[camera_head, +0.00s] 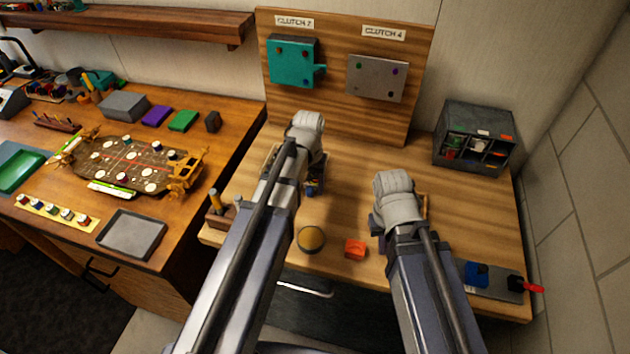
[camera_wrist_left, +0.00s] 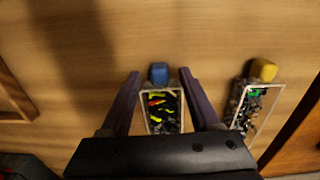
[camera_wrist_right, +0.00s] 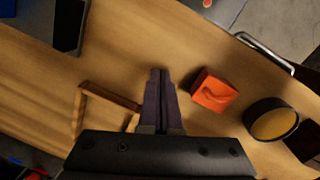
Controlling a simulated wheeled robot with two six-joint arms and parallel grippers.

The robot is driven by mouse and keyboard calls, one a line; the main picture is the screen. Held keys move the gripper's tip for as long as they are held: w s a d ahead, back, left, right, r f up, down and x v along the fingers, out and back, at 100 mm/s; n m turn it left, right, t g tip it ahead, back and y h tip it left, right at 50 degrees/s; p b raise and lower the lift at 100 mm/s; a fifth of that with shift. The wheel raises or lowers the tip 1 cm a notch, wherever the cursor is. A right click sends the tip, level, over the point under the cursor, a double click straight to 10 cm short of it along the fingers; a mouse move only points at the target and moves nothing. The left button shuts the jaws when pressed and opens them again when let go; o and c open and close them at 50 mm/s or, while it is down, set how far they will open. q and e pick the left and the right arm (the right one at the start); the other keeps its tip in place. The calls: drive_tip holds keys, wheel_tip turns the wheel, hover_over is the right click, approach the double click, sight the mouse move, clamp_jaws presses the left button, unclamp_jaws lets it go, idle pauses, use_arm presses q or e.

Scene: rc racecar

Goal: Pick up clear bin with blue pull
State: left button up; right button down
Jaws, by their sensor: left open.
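The clear bin with blue pull (camera_wrist_left: 164,122) lies below my left wrist, holding small dark, yellow and red pieces. Its blue pull (camera_wrist_left: 159,73) points away from my palm and also shows in the head view (camera_head: 310,192). My left gripper (camera_wrist_left: 160,75) is open, one finger on each side of the bin, with narrow gaps visible; I cannot tell whether either touches. The arm hides most of the bin in the head view. My right gripper (camera_wrist_right: 161,72) is shut and empty above the bench, between a wooden frame and an orange block.
A similar bin with a yellow pull (camera_wrist_left: 264,70) lies to the right in the left wrist view. Near the bench front are a round yellow-topped object (camera_head: 311,239) and the orange block (camera_head: 355,248). The wooden frame (camera_wrist_right: 108,95) is beside my right gripper. A grey organizer (camera_head: 478,118) stands back right.

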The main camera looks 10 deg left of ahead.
use_arm(q)
clamp_jaws()
idle(0.5)
